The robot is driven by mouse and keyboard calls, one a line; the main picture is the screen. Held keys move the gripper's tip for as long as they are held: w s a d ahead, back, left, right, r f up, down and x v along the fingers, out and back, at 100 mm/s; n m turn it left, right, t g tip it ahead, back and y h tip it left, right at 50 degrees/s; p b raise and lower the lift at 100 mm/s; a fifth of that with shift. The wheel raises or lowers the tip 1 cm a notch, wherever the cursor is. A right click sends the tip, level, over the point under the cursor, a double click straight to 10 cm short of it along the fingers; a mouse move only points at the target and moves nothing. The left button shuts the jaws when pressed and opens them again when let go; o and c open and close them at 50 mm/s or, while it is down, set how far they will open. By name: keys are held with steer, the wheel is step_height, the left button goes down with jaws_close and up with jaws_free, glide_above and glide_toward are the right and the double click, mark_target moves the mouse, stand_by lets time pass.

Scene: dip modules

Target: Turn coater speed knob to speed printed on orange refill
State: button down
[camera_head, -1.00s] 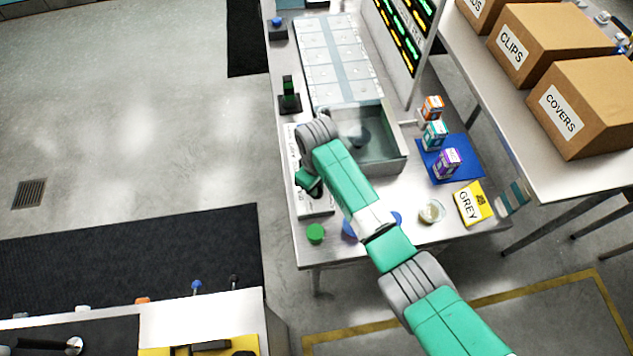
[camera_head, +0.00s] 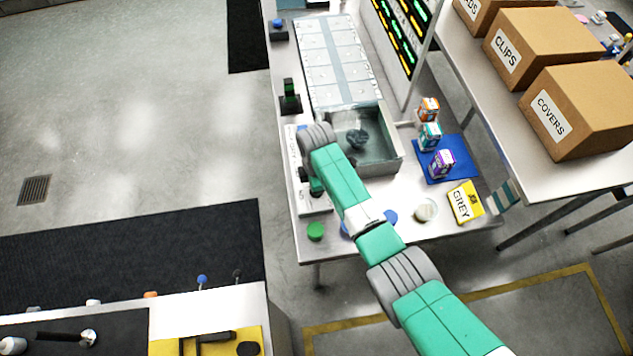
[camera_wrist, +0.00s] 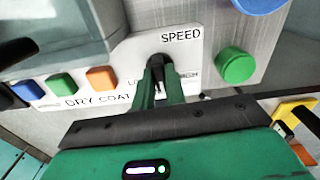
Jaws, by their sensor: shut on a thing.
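In the wrist view, the dark speed knob (camera_wrist: 159,62) sits on the white panel (camera_wrist: 120,66) of the coater, under the printed word SPEED. LOW is partly hidden at its left and HIGH is at its right. The two green fingers of my gripper (camera_wrist: 161,84) are shut on the knob, one on each side. In the head view my arm hides most of the gripper and the knob. The orange refill (camera_head: 429,109) is a small orange and white box standing at the far end of a row of boxes; its print is too small to read.
A green button (camera_wrist: 235,66) is close right of the knob. A yellow GREY packet (camera_head: 465,202) lies nearby.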

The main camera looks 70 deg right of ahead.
steer(key=n+p, duration=0.1)
steer(key=n, duration=0.4)
steer(key=shift+r+n, duration=0.1)
steer(key=shift+n, duration=0.2)
steer(key=n, duration=0.5)
steer(key=shift+n+p, duration=0.3)
steer(key=shift+n, duration=0.1)
steer(key=c, duration=1.4)
jaws_free()
steer(key=shift+c, duration=0.2)
step_height(320, 180, up, 8)
steer(key=shift+f+p, duration=0.1)
steer(key=shift+p, duration=0.3)
